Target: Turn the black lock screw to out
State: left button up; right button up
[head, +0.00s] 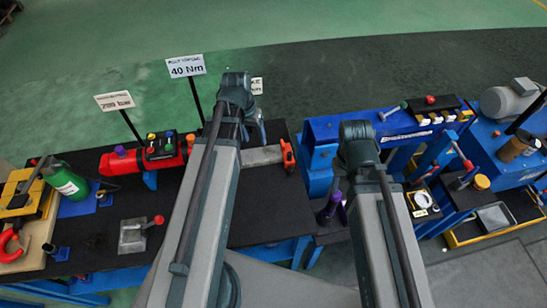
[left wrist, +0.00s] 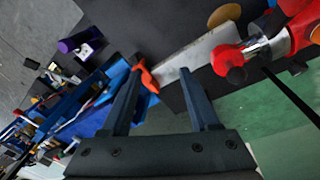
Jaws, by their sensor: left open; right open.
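My left gripper (head: 254,132) is open and empty above the bench. Its fingers (left wrist: 160,78) are apart in the left wrist view, with the knob off to their right. My right gripper (head: 338,182) is open, partly hidden by its wrist.
A grey metal bar (head: 262,156) with an orange-red end (head: 289,156) lies near my left gripper. Signs on thin posts, one reading 40 Nm (head: 186,66), stand behind the bench. A blue stand (head: 325,128) is at the right. Bare black bench (head: 275,205) lies in front.

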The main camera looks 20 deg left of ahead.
pick_arm(q)
jog(key=s+d+f+y+b, duration=0.1)
jog(key=s+d+f+b, duration=0.2)
jog(key=d, duration=0.4)
jog(key=shift+d+f+m+g, duration=0.25)
jog(key=shift+f+m+g, duration=0.05)
jog(key=shift+f, duration=0.2)
notch_tip(320, 180, up, 9)
jog(key=n+h+p, duration=0.1)
jog(key=n+p, duration=0.3)
jog(key=p, duration=0.5)
send_over(200, 128)
jog(key=a, duration=0.2)
jog(key=shift+s+r, duration=0.1)
jog(key=shift+s, duration=0.4)
jog(key=shift+d+b, duration=0.1)
jog(key=shift+b, duration=0.2)
jog(key=f+b, duration=0.4)
jog(key=d+f+b, duration=0.1)
jog(key=f+b, duration=0.8)
jog(key=shift+w+d+f, duration=0.3)
jog(key=shift+d+f, duration=0.05)
jog(key=shift+d, duration=0.05)
